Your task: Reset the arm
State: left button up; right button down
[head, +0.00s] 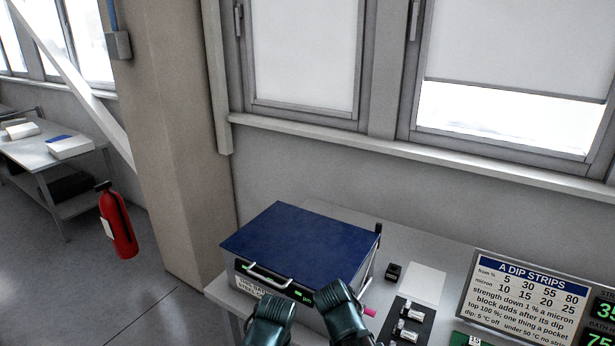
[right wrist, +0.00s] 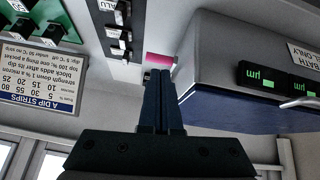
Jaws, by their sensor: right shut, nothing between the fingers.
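My right gripper (right wrist: 158,78) shows in the right wrist view, its two dark fingers together with nothing between them. In that view, which is upside down, its tips point toward a pink item (right wrist: 160,60) beside a blue-lidded box (right wrist: 225,112). I cannot tell whether they touch. In the head view two dark green links of my arms stand at the bottom, in front of the box (head: 300,245). The right link is close to the pink item (head: 370,312). My left gripper does not show in either view.
The box has a front handle (head: 268,277) and a green-lit display, on a grey bench. Right of it are a small black block (head: 393,272), a white sheet (head: 423,283), a black strip with fittings (head: 402,326) and a dip strips sign (head: 525,300). Windows and a wall stand behind.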

jog(key=s+a+f+n+g+y+b, duration=0.1)
jog(key=s+a+f+n+g+b, duration=0.1)
jog(key=s, duration=0.5)
jog(key=s+a+f+n+g+y+b, duration=0.1)
jog(key=s+a+f+n+g, duration=0.3)
jog(key=s+a+f+n, duration=0.2)
jog(key=shift+s+a+f+n+y+b, duration=0.2)
jog(key=shift+s+a+n+y+b, duration=0.2)
jog(key=shift+a+n, duration=0.2)
